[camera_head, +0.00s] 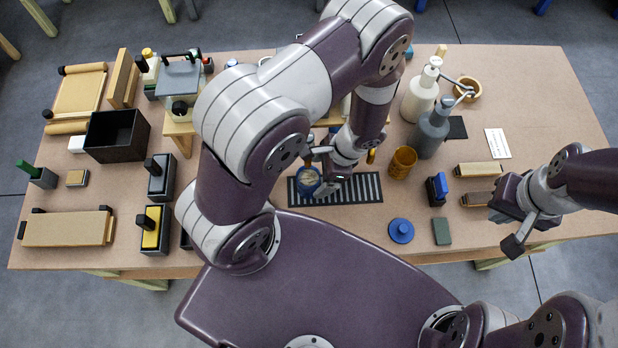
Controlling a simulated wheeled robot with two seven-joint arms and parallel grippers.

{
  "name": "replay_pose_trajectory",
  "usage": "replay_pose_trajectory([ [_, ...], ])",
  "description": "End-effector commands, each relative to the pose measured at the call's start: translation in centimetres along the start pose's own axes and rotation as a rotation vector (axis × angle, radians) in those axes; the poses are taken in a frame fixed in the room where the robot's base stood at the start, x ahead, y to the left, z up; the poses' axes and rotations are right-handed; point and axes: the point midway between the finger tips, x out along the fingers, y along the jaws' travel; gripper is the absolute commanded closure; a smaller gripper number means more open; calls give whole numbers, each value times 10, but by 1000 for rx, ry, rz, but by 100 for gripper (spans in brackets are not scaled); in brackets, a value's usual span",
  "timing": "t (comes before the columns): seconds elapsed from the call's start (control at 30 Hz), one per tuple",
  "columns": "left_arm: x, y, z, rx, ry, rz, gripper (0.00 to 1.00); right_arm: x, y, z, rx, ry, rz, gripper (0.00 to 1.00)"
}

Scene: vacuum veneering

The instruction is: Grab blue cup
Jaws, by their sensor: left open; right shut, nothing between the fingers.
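The blue cup (307,182), with a brownish inside, stands on the black striped mat (365,189) near the middle of the table. My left gripper (322,170) is open, right at the cup's upper right side. My arm and gripper hide part of the cup's surroundings, and I cannot tell whether the cup lies between the fingers or touches them. My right gripper (515,222) is shut and empty, above the table's right side, far from the cup.
An amber cup (403,162) stands right of the mat. A blue round lid (401,230) lies below it. Grey (432,130) and white (420,95) pump bottles stand behind. A black box (117,136) and several blocks fill the left. My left arm covers much of the table's middle.

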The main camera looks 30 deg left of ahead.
Motion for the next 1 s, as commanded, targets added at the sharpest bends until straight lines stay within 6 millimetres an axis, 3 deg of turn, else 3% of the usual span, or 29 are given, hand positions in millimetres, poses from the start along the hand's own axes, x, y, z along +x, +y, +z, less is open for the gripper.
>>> replay_pose_trajectory([
  [0.1,19,-3,6,-1,-4,5,11,-14,0,-2,0,0,0,100],
  [0.2,37,-4,4,-1,-1,2,11,-13,0,-2,0,1,0,100],
  [0.47,43,-4,3,-1,0,0,11,-12,0,-2,0,0,0,100],
  [0.67,43,-4,3,-1,0,0,73,-12,0,-2,0,0,0,100],
  [0.73,43,-4,3,-1,0,0,75,-12,0,-2,0,0,0,100],
  [0.77,43,-4,3,-1,0,0,80,-12,0,-2,0,0,0,100],
  [1.0,41,-5,3,-1,1,0,81,-14,0,-2,0,0,0,100],
])
